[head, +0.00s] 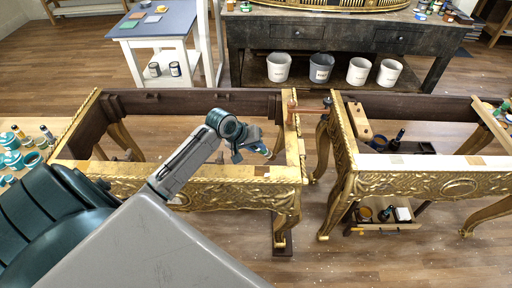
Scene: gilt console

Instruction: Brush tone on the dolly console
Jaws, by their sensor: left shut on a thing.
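Two gilt console frames without tops stand side by side, the left console (130,186) and the right console (430,185). Both have carved gold aprons and dark inner rails. I cannot tell for sure which is the dolly console. Pale bare patches show along the top of the left console's near rail and right corner. My left gripper (257,147) is over the left console's open frame, near its right end. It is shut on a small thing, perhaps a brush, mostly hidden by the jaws. My right gripper is out of view.
A low tray (384,226) with jars sits under the right console. A narrow gap separates the consoles. Jars stand on a side table (52,128) at left. Behind are a blue-topped table (180,22) and a dark workbench (300,42) with several buckets (278,68) beneath.

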